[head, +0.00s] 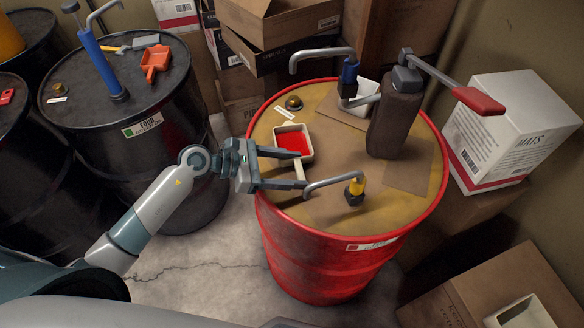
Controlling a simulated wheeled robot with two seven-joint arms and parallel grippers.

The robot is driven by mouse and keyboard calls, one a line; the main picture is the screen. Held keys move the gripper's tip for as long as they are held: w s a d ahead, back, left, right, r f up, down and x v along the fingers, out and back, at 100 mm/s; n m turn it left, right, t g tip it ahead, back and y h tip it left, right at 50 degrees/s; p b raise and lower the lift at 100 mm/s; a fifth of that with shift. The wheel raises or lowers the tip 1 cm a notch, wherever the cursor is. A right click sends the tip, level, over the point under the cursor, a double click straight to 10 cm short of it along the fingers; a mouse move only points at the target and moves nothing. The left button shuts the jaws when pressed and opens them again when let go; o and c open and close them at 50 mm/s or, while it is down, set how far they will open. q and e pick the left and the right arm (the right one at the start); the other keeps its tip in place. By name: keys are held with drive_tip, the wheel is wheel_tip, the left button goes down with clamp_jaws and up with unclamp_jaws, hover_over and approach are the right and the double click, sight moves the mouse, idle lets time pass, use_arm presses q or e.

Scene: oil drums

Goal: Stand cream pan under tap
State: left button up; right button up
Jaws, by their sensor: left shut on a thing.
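A cream pan (308,136) with red inside sits at the left of the red drum's tan top (338,213). Its short handle (299,171) points toward the viewer. My left gripper (303,170) reaches in from the left, with its fingers on either side of this handle, shut on it. A tap with a yellow collar (356,186) stands nearer the front, its grey spout bending left, close to my lower finger. A tap with a blue collar (350,72) stands at the back. A second pale pan (367,91) is near it, partly hidden by a spout. My right gripper is not in view.
A tall brown pump (394,125) with a red-handled lever (478,101) stands on the drum's right. A brass cap (293,103) lies behind the pan. Black drums stand left. A white box (508,135) and cartons flank the right; a pale tray (526,314) is lower right.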

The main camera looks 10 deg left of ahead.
use_arm(q)
drive_tip(key=shift+f+b, duration=0.4)
drive_tip(key=shift+f, duration=0.05)
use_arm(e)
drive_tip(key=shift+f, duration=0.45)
use_arm(q)
drive_tip(key=o, duration=1.5)
drive_tip(key=shift+b+v, duration=0.4)
drive_tip(key=shift+v, duration=0.5)
drive_tip(key=b+v, duration=0.5)
drive_tip(key=v, duration=1)
drive_tip(key=shift+s+a+r+b, duration=0.1)
drive_tip(key=shift+a+r+b, duration=0.15)
drive_tip(key=shift+b, duration=0.1)
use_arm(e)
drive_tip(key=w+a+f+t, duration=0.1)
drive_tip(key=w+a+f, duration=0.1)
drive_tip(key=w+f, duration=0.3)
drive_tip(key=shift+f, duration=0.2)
